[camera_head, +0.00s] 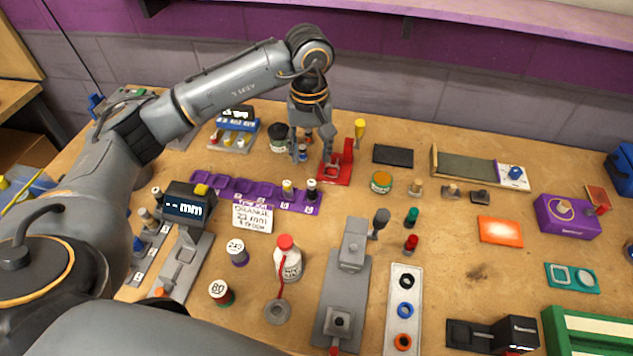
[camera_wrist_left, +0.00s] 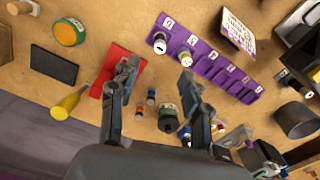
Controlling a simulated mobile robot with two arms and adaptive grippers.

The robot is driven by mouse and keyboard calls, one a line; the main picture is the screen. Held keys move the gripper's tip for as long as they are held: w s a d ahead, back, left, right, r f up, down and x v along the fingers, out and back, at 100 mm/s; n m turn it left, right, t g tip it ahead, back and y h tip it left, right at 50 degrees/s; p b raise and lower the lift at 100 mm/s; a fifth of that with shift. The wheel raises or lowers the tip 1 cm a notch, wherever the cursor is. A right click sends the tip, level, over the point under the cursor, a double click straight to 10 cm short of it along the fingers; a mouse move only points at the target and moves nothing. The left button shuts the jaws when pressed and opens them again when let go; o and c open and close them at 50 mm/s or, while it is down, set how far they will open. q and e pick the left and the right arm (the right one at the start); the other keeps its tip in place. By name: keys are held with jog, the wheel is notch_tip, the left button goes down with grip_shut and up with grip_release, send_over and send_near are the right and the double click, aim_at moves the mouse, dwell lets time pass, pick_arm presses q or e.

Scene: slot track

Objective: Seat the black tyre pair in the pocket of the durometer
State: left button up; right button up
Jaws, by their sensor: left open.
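My left gripper (camera_head: 303,150) points down over the back of the table, open and empty, beside a red stand (camera_head: 337,165). The wrist view shows its two fingers (camera_wrist_left: 158,75) spread apart. A purple rack (camera_head: 225,187) lies in front of it and holds a black-topped piece (camera_head: 311,190) at its right end, with a yellow-topped piece beside it. The black-topped piece also shows in the left wrist view (camera_wrist_left: 160,43). A black ring (camera_head: 406,281) lies in a white tray. I cannot tell which is the tyre pair. A purple box with a round dial (camera_head: 563,208) may be the durometer. My right gripper is not seen.
A handwritten card (camera_head: 252,217), a white bottle (camera_head: 287,262) and a grey fixture (camera_head: 343,280) stand in front. Bare wood shows around the orange pad (camera_head: 500,231).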

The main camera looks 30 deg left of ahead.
aim_at(311, 182)
pick_arm(q)
notch_tip(311, 182, down, 6)
jog(key=shift+s+r+p, duration=0.1)
jog(key=shift+r+p, duration=0.05)
jog(key=shift+p, duration=0.4)
jog(key=shift+f, duration=0.25)
notch_tip(311, 182, down, 4)
jog(key=shift+d+f+p, duration=0.1)
jog(key=shift+p, duration=1.05)
jog(key=shift+f, duration=0.5)
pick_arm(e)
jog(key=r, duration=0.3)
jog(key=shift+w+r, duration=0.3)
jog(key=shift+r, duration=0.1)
pick_arm(q)
grip_shut()
